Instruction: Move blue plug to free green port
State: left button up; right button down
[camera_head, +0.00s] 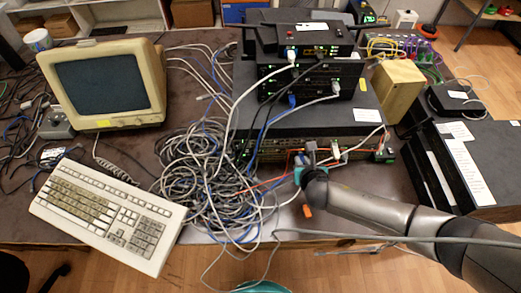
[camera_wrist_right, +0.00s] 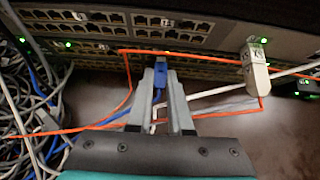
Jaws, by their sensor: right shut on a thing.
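My right gripper (camera_wrist_right: 160,75) is shut on a blue plug (camera_wrist_right: 158,82), with a blue cable trailing from it to the lower left. The plug points at the lower port row of the big switch (camera_wrist_right: 110,25); I cannot tell whether its tip is inside a port. In the head view my right gripper (camera_head: 308,152) is at the front of the switch (camera_head: 345,118), hiding most of the plug. Small green lights (camera_wrist_right: 68,44) show on the switch front; which port is the free green one is not clear. My left gripper is not in view.
An orange cable (camera_wrist_right: 200,53) crosses just above the gripper to a white plug (camera_wrist_right: 256,72) at its right. A tangle of cables (camera_head: 205,160) lies left of the switch. Stacked devices (camera_head: 305,75) sit on top. A keyboard (camera_head: 105,215) and monitor (camera_head: 105,85) stand left.

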jog(key=shift+s+p, duration=0.85)
jog(key=shift+s, duration=0.95)
jog(key=c, duration=1.4)
grip_release()
grip_shut()
